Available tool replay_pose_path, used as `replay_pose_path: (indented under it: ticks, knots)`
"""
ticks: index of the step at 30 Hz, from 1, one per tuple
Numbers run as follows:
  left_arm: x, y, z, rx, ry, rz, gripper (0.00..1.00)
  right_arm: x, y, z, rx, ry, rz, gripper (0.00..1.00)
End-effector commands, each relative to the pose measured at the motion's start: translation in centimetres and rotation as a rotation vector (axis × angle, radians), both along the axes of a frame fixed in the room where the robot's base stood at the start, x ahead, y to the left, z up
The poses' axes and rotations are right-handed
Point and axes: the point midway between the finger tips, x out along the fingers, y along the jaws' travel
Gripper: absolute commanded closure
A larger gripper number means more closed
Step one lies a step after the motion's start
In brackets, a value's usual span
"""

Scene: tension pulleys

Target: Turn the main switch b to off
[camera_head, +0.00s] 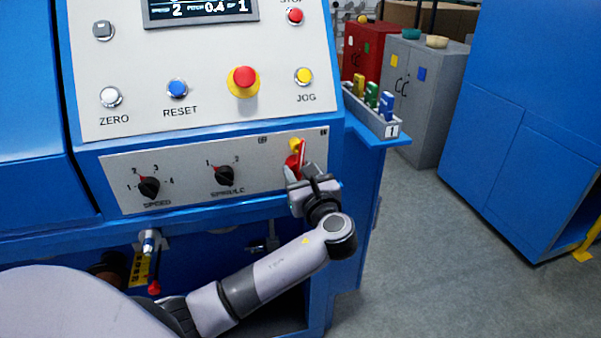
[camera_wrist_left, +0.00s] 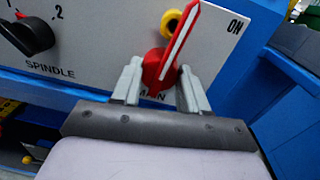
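The main switch (camera_head: 301,150) is a red handle with a white stripe, over a yellow part, at the right end of the lower grey panel. In the left wrist view the handle (camera_wrist_left: 178,45) points up and tilts right, toward the ON mark. The label MAIN is partly hidden below it. My left gripper (camera_head: 296,174) is at the switch. In the left wrist view its two fingers (camera_wrist_left: 160,75) stand apart on either side of the handle's lower part, with narrow gaps showing; firm contact is not visible. My right gripper is not in view.
Left of the switch are the black spindle knob (camera_head: 224,175) and speed knob (camera_head: 149,187). Above are the yellow-red stop button (camera_head: 243,81) and JOG button (camera_head: 304,76). A small bin of colored tags (camera_head: 381,120) sits on a blue ledge at right. Grey floor is open beyond.

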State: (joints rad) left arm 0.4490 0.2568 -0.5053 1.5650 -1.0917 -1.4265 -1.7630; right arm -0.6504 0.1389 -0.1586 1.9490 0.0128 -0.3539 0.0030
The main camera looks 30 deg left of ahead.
Motion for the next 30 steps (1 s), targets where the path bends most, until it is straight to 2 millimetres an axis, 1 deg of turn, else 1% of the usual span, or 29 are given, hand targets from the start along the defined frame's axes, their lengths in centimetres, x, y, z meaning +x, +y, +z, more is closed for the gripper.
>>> replay_pose_path:
  ticks: [8, 14, 22, 30]
  knots:
    - [-0.06, -0.02, -0.02, -0.017, -0.017, 0.002, 1.0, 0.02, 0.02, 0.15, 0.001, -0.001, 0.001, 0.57]
    - [-0.09, -0.04, -0.02, -0.078, -0.084, 0.002, 1.0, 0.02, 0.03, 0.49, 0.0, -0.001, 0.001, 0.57]
    - [-0.14, 0.01, -0.03, -0.223, -0.255, 0.003, 1.0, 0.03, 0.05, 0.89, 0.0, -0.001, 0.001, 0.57]
    - [-0.22, 0.09, -0.15, -0.382, -0.443, 0.004, 1.0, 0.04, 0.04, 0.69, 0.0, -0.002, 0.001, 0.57]
